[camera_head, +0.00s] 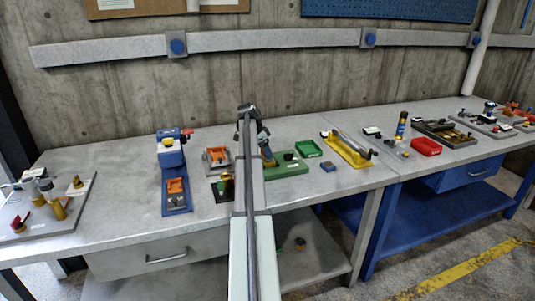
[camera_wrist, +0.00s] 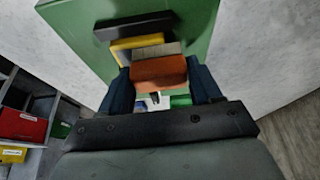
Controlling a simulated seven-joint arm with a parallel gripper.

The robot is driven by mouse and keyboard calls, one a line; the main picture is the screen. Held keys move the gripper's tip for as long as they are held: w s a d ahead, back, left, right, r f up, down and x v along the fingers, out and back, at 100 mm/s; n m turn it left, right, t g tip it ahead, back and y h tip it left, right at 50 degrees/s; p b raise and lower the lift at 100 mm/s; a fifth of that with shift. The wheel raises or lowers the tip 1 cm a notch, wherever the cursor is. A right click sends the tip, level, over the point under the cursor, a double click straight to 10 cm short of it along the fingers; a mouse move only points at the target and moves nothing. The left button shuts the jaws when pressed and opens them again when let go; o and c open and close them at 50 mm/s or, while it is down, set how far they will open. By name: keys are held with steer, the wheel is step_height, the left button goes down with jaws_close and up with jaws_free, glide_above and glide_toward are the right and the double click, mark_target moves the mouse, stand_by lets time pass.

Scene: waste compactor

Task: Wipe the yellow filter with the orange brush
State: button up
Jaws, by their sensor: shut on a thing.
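The orange brush (camera_wrist: 160,74) is between the fingers of my gripper (camera_wrist: 158,78) in the wrist view, and the gripper is shut on it. Its pale grey bristles (camera_wrist: 158,50) point toward the yellow filter (camera_wrist: 126,46). The filter is a yellow block beside a black bar (camera_wrist: 135,25) on a green board (camera_wrist: 85,25). The brush partly covers the filter, and I cannot tell whether the bristles touch it. In the head view my gripper (camera_head: 264,143) is over the green board (camera_head: 290,169), partly hidden by my arm.
A green tray (camera_head: 308,148) and a small blue block (camera_head: 328,167) lie right of the board. A yellow stand (camera_head: 350,151) is farther right. A blue device (camera_head: 171,150) stands to the left. The grey table has bare room in front.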

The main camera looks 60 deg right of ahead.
steer(key=shift+w+d, duration=0.4)
steer(key=shift+d, duration=0.05)
steer(key=shift+s+a, duration=2.2)
steer(key=shift+a, duration=0.1)
step_height(320, 180, up, 2)
steer(key=shift+d+r, duration=0.15)
steer(key=shift+r, duration=2.95)
steer(key=shift+w, duration=0.1)
